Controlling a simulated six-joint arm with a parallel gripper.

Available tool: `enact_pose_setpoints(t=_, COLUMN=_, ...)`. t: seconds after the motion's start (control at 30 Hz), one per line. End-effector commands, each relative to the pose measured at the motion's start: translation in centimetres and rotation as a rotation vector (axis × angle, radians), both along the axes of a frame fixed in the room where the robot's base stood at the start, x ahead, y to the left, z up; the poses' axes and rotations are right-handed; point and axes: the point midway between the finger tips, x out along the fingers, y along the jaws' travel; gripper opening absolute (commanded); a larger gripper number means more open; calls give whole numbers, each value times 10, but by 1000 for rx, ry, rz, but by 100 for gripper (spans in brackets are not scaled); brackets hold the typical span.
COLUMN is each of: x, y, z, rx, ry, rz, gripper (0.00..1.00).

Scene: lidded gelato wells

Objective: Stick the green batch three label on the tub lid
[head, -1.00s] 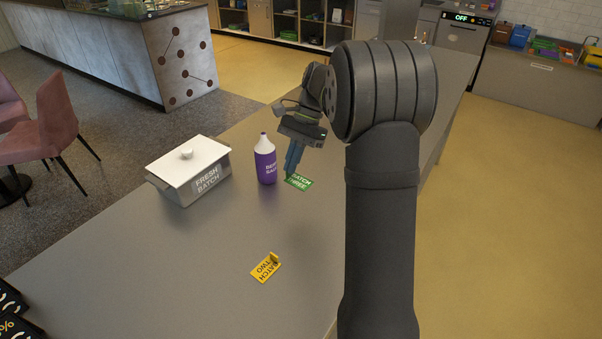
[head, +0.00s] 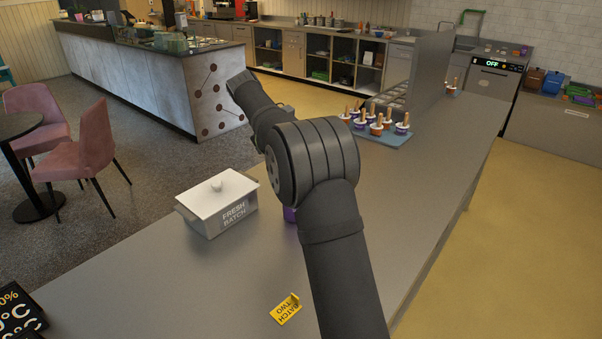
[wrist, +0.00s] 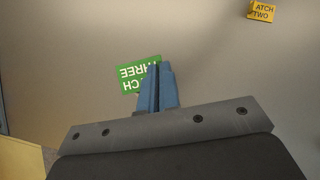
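The green batch three label (wrist: 134,76) shows in the wrist view at the tips of my gripper (wrist: 158,72). The blue fingers are nearly together and cover the label's right edge; they look shut on it. The label's text appears upside down there. In the head view my arm hides both the gripper and the green label. The tub (head: 215,220), marked "FRESH BATCH", stands left of my arm. Its white lid (head: 225,192) with a round knob is on top.
A yellow batch two label (head: 286,309) lies nearer on the counter (head: 190,285); it also shows in the wrist view (wrist: 262,11). A purple bottle (head: 290,214) is mostly hidden behind my arm. A blue tray (head: 397,138) with several cups stands farther back.

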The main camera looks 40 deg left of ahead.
Motion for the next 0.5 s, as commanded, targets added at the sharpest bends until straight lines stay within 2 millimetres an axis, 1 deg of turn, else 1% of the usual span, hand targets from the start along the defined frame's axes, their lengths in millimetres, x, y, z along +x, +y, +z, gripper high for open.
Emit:
enact_pose_setpoints(t=0.03, x=-3, y=13, z=2, rx=1, ry=-2, rz=98, gripper=0)
enact_pose_setpoints(t=0.17, x=-9, y=45, z=6, rx=1, ry=-1, rz=365, gripper=0)
enact_pose_setpoints(t=0.27, x=-17, y=75, z=7, rx=1, ry=-1, rz=581, gripper=0)
enact_pose_setpoints(t=0.4, x=-32, y=115, z=7, rx=0, ry=1, rz=866, gripper=0)
enact_pose_setpoints(t=0.5, x=-44, y=138, z=7, rx=-1, ry=2, rz=1030, gripper=0)
